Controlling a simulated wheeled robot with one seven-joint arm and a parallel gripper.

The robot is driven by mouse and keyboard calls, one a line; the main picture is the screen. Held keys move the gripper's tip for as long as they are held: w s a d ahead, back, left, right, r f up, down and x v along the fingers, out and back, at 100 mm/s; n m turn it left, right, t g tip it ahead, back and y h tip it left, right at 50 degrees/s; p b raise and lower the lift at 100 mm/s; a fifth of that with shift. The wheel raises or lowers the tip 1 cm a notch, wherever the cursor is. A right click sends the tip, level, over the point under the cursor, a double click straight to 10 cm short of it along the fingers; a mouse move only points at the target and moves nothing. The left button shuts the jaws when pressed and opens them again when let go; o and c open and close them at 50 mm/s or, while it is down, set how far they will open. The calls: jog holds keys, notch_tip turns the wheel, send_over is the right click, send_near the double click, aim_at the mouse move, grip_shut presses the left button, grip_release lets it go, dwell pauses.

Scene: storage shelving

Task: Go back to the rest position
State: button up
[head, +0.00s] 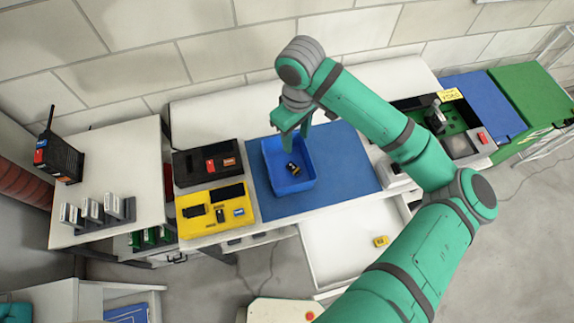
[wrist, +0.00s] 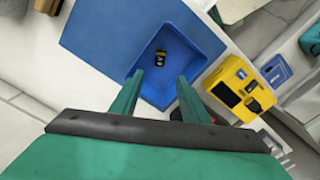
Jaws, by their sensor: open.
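My gripper (head: 292,124) hangs above the far edge of a blue tray (head: 305,183) in the head view. In the wrist view my gripper (wrist: 160,95) shows two green fingers spread apart with nothing between them. A small black and yellow item (head: 293,168) lies inside the tray, apart from the fingers; it also shows in the wrist view (wrist: 160,56). The tray rests on a blue mat (head: 345,165) on the white bench.
A yellow case (head: 205,222) and a black case (head: 188,167) stand left of the tray. A black radio (head: 60,155) stands on the left table. A green case (head: 455,120) is to the right. An open white drawer (head: 340,250) below holds a yellow item (head: 380,241).

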notch_tip(320, 180, up, 2)
jog(key=shift+r, duration=0.1)
dwell(0.5)
